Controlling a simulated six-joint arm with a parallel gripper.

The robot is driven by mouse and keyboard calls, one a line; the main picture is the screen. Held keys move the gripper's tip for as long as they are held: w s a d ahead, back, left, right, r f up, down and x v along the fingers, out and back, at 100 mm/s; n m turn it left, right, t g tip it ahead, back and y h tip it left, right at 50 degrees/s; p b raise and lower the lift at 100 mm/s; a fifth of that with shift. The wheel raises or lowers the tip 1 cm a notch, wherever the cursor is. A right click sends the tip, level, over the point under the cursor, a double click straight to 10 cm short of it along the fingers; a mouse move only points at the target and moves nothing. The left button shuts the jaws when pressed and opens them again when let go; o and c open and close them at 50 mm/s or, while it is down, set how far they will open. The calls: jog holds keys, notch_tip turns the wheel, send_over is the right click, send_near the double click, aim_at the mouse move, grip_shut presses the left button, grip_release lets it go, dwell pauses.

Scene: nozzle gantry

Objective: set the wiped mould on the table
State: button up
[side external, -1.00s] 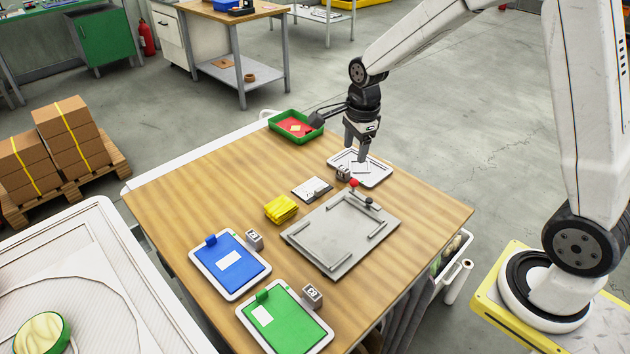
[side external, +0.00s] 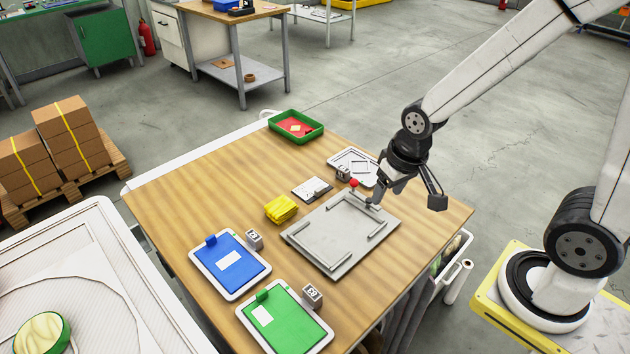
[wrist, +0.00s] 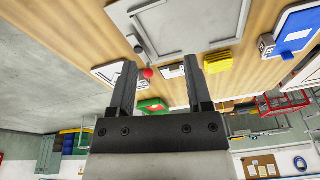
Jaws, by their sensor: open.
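My gripper (side external: 374,202) is open, tilted, low by the red-knobbed corner of a grey plate with raised bars (side external: 340,235). Its two fingers (wrist: 160,62) show apart in the wrist view with nothing held between them. The plate's middle is bare. A blue flat piece (side external: 228,262) and a green flat piece (side external: 285,318) lie in white trays at the near left. A third white tray (side external: 366,178) with a pale outlined inside stands behind my gripper, partly hidden. A red piece (side external: 286,124) lies in a green bin. I cannot tell which piece is the wiped mould.
A folded yellow cloth (side external: 281,208) and a white card (side external: 312,189) lie left of the plate. Small numbered grey blocks (side external: 312,296) stand beside the trays. The wooden tabletop (side external: 205,190) is clear at the back left. A red knob (side external: 354,183) rises at the plate's back corner.

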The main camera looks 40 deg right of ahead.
jog(key=shift+s+a+f+n, duration=0.1)
jog(key=shift+s+n, duration=0.35)
jog(key=shift+n, duration=0.15)
jog(key=shift+s+a+f+n, duration=0.1)
jog(key=shift+s+n, duration=0.3)
jog(key=shift+n, duration=0.2)
